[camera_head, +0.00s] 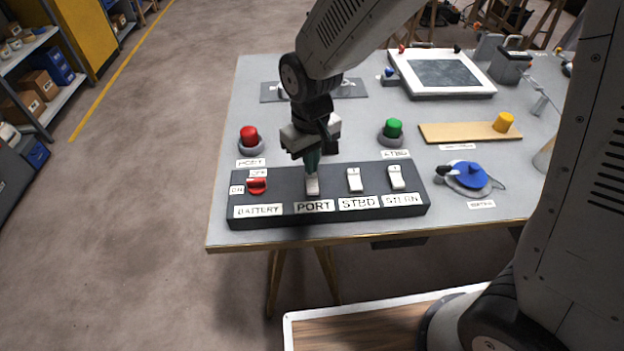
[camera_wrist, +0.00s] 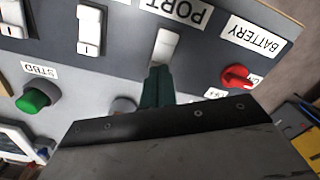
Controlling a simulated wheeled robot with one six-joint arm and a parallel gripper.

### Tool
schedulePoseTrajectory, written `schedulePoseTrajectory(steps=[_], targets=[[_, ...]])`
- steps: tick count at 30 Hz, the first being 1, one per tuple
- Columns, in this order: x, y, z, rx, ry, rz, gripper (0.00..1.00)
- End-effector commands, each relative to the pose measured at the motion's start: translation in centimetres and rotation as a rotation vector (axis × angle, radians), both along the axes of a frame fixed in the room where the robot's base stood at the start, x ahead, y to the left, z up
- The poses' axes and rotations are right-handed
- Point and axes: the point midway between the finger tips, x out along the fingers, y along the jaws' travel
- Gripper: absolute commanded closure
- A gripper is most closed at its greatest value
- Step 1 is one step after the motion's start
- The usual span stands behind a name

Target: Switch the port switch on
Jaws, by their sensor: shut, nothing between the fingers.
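The port switch (camera_head: 312,187) is a white rocker on the dark switch panel (camera_head: 335,207), above the PORT label. In the wrist view the port switch (camera_wrist: 167,46) shows just beyond my fingertips. My gripper (camera_head: 312,170) is shut and empty, pointing down at the upper end of this switch. In the wrist view my gripper (camera_wrist: 157,72) meets or nearly meets the rocker's edge; I cannot tell whether it touches. The fingers hide the rocker's upper end, so its tilt is unclear.
The STBD rocker (camera_head: 354,180) and STERN rocker (camera_head: 396,178) stand to the right; the red battery knob (camera_head: 257,186) is at the left. A red button (camera_head: 250,137) and a green button (camera_head: 393,128) stand behind the panel. A blue disc-shaped device (camera_head: 467,176) lies right.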

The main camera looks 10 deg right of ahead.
Motion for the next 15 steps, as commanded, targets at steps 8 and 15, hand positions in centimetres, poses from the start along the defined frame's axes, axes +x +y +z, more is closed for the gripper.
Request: schedulePoseTrajectory(steps=[8, 15], targets=[[0.01, 0.0, -0.43, 0.0, 0.0, 0.0, 1.0], [-0.01, 0.0, -0.79, 0.0, 0.001, 0.0, 1.0]])
